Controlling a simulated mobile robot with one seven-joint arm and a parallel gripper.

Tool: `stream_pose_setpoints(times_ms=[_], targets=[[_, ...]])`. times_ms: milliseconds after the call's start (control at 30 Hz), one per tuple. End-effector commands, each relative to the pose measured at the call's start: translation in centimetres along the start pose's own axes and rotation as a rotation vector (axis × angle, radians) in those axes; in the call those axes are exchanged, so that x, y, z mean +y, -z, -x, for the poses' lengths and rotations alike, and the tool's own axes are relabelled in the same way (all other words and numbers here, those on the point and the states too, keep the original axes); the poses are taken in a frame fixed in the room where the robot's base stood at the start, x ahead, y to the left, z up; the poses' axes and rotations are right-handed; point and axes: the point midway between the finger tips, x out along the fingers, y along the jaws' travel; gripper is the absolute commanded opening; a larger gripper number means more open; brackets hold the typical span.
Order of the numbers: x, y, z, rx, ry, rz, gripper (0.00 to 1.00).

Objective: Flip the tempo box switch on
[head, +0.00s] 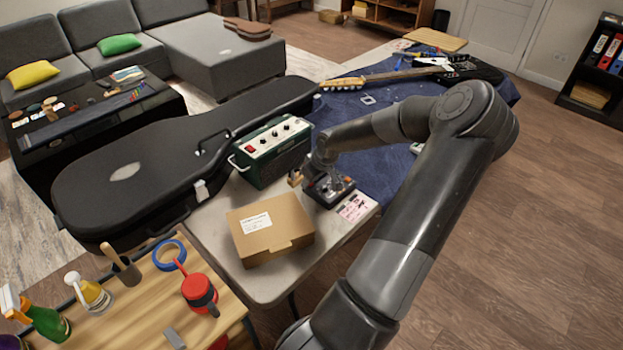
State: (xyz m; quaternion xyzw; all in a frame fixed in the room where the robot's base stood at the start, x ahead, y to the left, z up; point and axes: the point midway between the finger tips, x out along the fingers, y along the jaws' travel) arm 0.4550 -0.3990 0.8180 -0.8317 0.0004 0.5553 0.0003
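Two boxes with controls stand on the table, and no readable label tells which is the tempo box. One is a dark green box (272,160) with a pale top panel, a red switch (277,148) at the panel's left and several black knobs. The other is a small black box (338,191) with an orange part on top, right of and in front of the green one. My gripper (312,180) points down at the black box's left side, right of the green box. Its fingers are small, dark and partly lost against the black box, so their opening and any contact are unclear.
A cardboard box (270,229) sits in front, and a pink-and-white card (357,207) lies beside the black box. A black guitar case (125,172) fills the left. A guitar (380,78) lies on the blue cloth (385,165) behind. My arm crosses the right side.

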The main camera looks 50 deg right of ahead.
Motion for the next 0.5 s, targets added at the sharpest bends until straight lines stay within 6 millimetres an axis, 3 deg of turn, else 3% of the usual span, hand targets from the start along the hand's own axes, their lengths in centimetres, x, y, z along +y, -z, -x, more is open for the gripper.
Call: stream_pose_setpoints(times_ms=[167, 500], targets=[[0.01, -0.01, 0.01, 0.0, 0.0, 0.0, 0.36], [0.01, -0.02, 0.04, -0.001, 0.0, 0.0, 0.09]])
